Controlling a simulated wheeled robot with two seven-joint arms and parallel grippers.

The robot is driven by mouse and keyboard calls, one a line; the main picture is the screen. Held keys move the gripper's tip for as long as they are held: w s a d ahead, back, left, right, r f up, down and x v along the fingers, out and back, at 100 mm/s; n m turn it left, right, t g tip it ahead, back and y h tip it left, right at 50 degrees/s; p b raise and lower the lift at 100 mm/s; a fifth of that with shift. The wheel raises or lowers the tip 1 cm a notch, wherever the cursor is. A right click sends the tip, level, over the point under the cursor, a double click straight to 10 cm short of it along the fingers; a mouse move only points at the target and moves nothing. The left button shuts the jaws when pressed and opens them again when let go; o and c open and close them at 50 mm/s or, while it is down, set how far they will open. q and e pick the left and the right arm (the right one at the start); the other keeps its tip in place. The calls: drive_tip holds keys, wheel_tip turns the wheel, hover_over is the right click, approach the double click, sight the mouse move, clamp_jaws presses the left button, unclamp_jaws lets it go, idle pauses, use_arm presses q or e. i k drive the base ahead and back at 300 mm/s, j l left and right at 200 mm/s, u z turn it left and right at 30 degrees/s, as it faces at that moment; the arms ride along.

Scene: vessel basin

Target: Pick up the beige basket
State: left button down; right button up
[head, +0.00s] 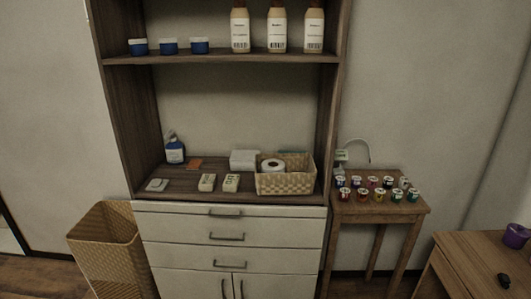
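A beige woven basket (287,184) sits upright on the cabinet's lower shelf, near its right end. A white paper roll (272,165) shows at the basket's left part, and I cannot tell whether it is inside or behind the wall. A larger tan wicker basket (108,252) stands on the floor left of the cabinet and appears empty. Neither of my grippers is in view.
The shelf (180,187) also holds a blue bottle (174,151), a white box (244,159) and small packs (231,183). A side table (385,210) with several small cups stands right of the cabinet. A desk (475,265) is at lower right.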

sight(289, 184)
drive_tip(key=i+j+z, duration=0.2)
drive_tip(key=i, duration=0.25)
drive_tip(key=i+j+z, duration=0.2)
drive_tip(key=i+j, duration=0.15)
drive_tip(key=i, duration=0.15)
